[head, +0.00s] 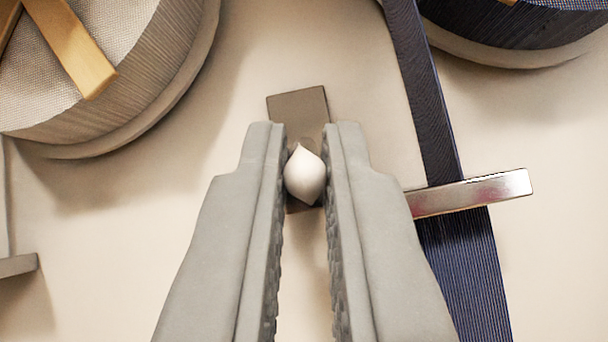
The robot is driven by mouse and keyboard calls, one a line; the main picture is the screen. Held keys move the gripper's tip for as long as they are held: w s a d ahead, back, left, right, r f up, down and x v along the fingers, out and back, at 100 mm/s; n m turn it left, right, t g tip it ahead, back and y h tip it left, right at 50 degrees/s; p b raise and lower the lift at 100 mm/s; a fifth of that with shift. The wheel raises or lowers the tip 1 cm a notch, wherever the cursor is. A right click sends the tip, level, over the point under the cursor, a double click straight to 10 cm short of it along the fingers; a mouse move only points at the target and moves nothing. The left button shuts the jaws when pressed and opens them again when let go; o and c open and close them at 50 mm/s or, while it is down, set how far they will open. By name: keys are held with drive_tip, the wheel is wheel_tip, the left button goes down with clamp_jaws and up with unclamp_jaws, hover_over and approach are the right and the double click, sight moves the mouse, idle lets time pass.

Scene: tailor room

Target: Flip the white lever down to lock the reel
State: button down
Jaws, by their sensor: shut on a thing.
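The white lever (305,176) shows as a small pointed white knob in the middle of the head view. It stands in front of a grey metal plate (300,108) on the cream wall. My gripper (305,172) has its two grey fingers on either side of the knob, shut on it near the fingertips. The fingers hide most of the plate's lower part. A reel with dark blue thread (520,38) shows at the top right, and a reel with beige thread (130,70) at the top left. I cannot tell which reel the lever belongs to.
A dark blue strap (430,100) runs down from the top, right of my gripper, and passes behind a shiny metal bar (475,193). A grey bar end (18,265) shows at the left edge. The wall between the left reel and my gripper is bare.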

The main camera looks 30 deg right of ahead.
drive_tip(key=shift+d+f+t+h, duration=0.1)
drive_tip(key=shift+f+t+h, duration=0.05)
drive_tip(key=shift+t+h, duration=0.15)
idle(0.4)
drive_tip(key=c, duration=1.6)
unclamp_jaws()
drive_tip(key=shift+w, duration=0.1)
drive_tip(key=shift+o, duration=0.2)
drive_tip(key=shift+s+r+g+y, duration=0.2)
drive_tip(key=shift+r+g+y, duration=0.3)
drive_tip(key=shift+g+y, duration=0.15)
drive_tip(key=shift+s+r+g+y, duration=0.15)
drive_tip(key=shift+r+g+y, duration=0.1)
drive_tip(key=shift+g+y, duration=0.3)
drive_tip(key=shift+a+r+n+g+y, duration=0.1)
drive_tip(key=shift+r+n+g+y, duration=0.2)
drive_tip(key=shift+g+y, duration=0.45)
drive_tip(key=shift+a+r+n+g+y, duration=0.1)
drive_tip(key=shift+r+g+y, duration=0.25)
drive_tip(key=shift+g+y, duration=0.4)
drive_tip(key=shift+d+r+g, duration=0.15)
drive_tip(key=shift+g, duration=0.45)
